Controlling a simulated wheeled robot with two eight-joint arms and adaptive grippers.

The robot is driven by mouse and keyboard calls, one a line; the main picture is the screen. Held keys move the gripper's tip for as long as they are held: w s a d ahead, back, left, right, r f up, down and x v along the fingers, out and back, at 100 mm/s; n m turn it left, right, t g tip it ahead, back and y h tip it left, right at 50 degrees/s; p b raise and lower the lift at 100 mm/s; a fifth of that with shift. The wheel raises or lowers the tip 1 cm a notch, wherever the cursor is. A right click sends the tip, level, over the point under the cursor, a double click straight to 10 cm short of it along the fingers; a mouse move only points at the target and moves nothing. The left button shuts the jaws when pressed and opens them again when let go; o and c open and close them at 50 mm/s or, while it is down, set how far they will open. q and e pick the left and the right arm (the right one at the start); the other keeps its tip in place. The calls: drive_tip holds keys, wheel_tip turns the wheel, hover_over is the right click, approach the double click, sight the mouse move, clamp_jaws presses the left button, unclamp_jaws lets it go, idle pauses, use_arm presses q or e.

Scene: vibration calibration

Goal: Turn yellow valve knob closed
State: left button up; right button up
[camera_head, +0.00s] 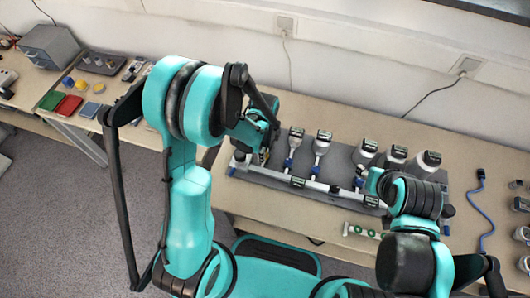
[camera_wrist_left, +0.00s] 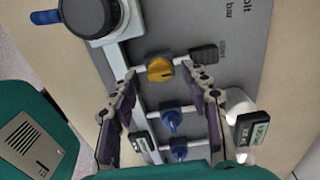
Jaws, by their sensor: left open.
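The yellow valve knob (camera_wrist_left: 160,68) sits on a pale pipe in the left wrist view. My left gripper (camera_wrist_left: 160,76) is open, with one fingertip on each side of the knob and a visible gap to it on both sides. In the head view my left gripper (camera_head: 258,152) is at the left end of the pipe rig (camera_head: 280,178), and the knob is too small to make out there.
Two blue valves (camera_wrist_left: 171,122) (camera_wrist_left: 178,150) lie between the left fingers, nearer the palm. A round dark gauge (camera_wrist_left: 90,16) stands close to the knob. A blue cable (camera_head: 487,215) lies on the table at the right.

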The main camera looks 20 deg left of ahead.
use_arm(q)
drive_tip(key=shift+f, duration=0.35)
clamp_jaws()
